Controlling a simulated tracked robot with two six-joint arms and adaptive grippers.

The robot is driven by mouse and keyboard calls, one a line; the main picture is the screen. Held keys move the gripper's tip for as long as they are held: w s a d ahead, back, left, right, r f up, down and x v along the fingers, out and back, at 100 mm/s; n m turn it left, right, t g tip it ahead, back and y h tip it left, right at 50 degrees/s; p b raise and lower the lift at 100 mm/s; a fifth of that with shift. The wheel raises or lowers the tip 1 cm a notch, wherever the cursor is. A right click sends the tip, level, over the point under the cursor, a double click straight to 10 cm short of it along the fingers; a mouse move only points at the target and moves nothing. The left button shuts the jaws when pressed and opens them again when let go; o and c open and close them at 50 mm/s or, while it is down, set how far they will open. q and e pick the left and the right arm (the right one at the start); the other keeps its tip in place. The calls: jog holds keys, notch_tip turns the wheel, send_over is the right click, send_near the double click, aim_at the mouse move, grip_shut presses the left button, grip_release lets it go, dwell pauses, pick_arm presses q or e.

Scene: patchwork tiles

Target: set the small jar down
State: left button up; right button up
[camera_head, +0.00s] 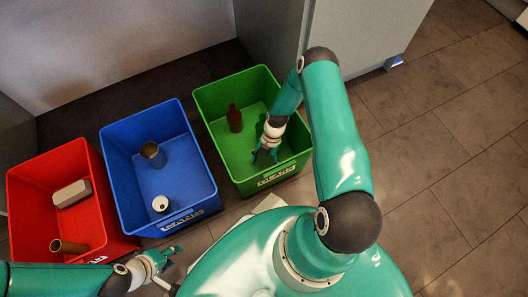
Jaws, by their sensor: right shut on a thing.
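My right gripper (265,156) reaches down into the green bin (207,98), low over its floor near the front right. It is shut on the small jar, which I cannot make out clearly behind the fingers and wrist. I cannot tell whether the jar touches the bin floor. My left gripper (171,266) is at the lower left, in front of the blue bin (112,170). Its fingers are apart with nothing seen between them.
A dark red bottle (235,119) stands in the green bin, left of my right gripper. The blue bin holds a brown can (153,154) and a white can (160,204). The red bin (30,215) holds a pale block (72,193) and a brown cylinder (69,246). A grey cabinet (270,35) stands behind.

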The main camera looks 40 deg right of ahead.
jog(key=shift+f, duration=0.6)
jog(key=shift+f, duration=0.1)
jog(key=o, duration=1.3)
jog(key=shift+c, duration=0.2)
jog(key=p+v, duration=0.2)
jog(key=v, duration=0.4)
jog(key=shift+r, duration=0.3)
jog(key=shift+w+d+r, duration=0.1)
jog(key=shift+d+r, duration=0.2)
jog(key=shift+r, duration=0.25)
jog(key=shift+p, duration=0.3)
